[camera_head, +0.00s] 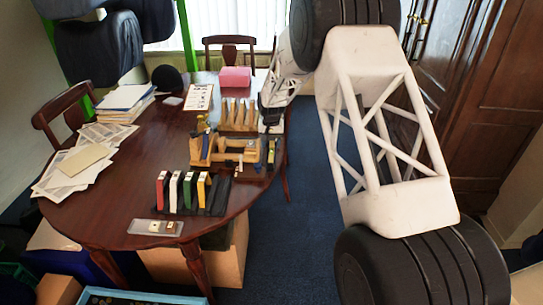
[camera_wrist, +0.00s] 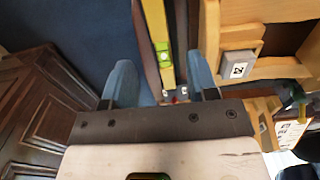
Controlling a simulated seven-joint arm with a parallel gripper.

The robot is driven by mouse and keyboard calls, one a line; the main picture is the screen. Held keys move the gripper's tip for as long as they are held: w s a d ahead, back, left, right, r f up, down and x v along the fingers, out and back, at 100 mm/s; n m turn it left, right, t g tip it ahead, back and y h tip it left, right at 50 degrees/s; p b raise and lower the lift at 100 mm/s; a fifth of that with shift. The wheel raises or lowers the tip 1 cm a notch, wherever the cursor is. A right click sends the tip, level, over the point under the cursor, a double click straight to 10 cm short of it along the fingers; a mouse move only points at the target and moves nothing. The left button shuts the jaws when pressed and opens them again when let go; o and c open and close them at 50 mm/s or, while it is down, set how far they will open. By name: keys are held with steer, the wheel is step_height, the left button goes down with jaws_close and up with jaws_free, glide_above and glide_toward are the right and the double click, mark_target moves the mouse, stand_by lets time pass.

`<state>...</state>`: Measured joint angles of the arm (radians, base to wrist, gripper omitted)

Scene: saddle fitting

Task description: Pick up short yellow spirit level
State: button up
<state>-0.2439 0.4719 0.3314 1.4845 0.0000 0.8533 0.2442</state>
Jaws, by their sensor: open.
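The yellow spirit level (camera_wrist: 158,36), with a green vial, shows in the wrist view as a narrow bar between my two blue fingers. My gripper (camera_wrist: 163,72) is open, with one finger on each side of the level and visible space between them. Whether a finger touches it, and how far above it the fingers are, I cannot tell. In the head view my gripper (camera_head: 270,116) is at the table's right edge, beside the wooden pieces. The level is too small to tell surely there.
Wooden racks (camera_head: 238,115) and a wooden fixture (camera_head: 238,150) stand close to the left of my gripper in the head view. Several coloured upright blocks (camera_head: 187,190) stand nearer the front. A pink block (camera_head: 235,77) is at the back. The table's (camera_head: 115,205) left middle is clear.

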mark_target(271, 156)
steer(key=shift+f, duration=1.1)
steer(key=shift+f, duration=2.6)
steer(key=shift+c, duration=0.3)
jaws_close()
